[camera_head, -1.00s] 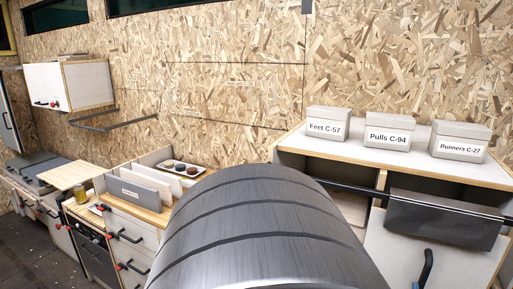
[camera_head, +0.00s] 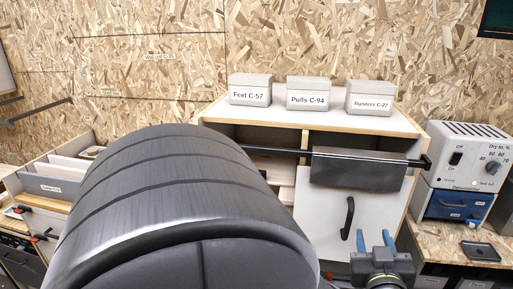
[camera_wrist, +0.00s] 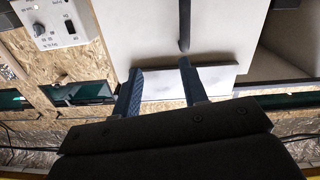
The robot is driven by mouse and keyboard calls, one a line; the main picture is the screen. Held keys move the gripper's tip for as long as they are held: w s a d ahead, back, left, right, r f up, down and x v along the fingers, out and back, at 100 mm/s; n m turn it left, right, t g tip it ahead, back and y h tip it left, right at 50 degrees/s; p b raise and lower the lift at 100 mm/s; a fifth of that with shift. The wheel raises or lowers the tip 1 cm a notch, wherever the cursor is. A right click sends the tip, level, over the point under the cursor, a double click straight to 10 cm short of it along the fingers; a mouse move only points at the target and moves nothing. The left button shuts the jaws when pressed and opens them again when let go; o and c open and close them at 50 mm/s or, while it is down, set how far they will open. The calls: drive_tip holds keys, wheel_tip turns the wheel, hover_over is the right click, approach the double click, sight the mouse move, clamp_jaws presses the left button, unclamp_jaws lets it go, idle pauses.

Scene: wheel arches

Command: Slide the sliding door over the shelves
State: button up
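The sliding door is a white panel (camera_head: 322,222) hung from a black rail (camera_head: 262,149) by a dark grey top piece (camera_head: 358,168). It covers the right side of the cabinet, and the shelf openings (camera_head: 268,165) show to its left. A black upright handle (camera_head: 348,218) is on the door. My gripper (camera_head: 376,240) has two blue fingers, spread apart and empty, in front of the door's lower right. The wrist view shows the open fingers (camera_wrist: 157,70), with the handle (camera_wrist: 184,28) just beyond the right finger, apparently not gripped. My dark arm hides the cabinet's lower left.
Three labelled grey boxes stand on the cabinet top, the middle one marked Pulls (camera_head: 309,92). A white control unit (camera_head: 465,157) sits on a blue box (camera_head: 457,206) at the right. A drawer unit with a file tray (camera_head: 45,187) stands at the left.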

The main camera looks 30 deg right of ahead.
sight(352, 209)
drive_tip(key=s+d+r+m+g, duration=0.6)
drive_tip(key=s+d+r+g, duration=0.25)
drive_tip(key=d+g, duration=0.4)
drive_tip(key=w+a+r+n+t+y, duration=0.1)
drive_tip(key=w+a+r+y, duration=0.3)
drive_tip(key=w+a, duration=0.3)
drive_tip(key=w+a+r+n+t+y, duration=0.1)
drive_tip(key=w+a+r+t+y, duration=0.1)
drive_tip(key=w+a+r+y, duration=0.2)
drive_tip(key=w+a, duration=0.3)
drive_tip(key=shift+a+y, duration=0.25)
drive_tip(key=shift+y, duration=0.15)
drive_tip(key=x, duration=1.7)
drive_tip(key=shift+s+f, duration=0.2)
clamp_jaws()
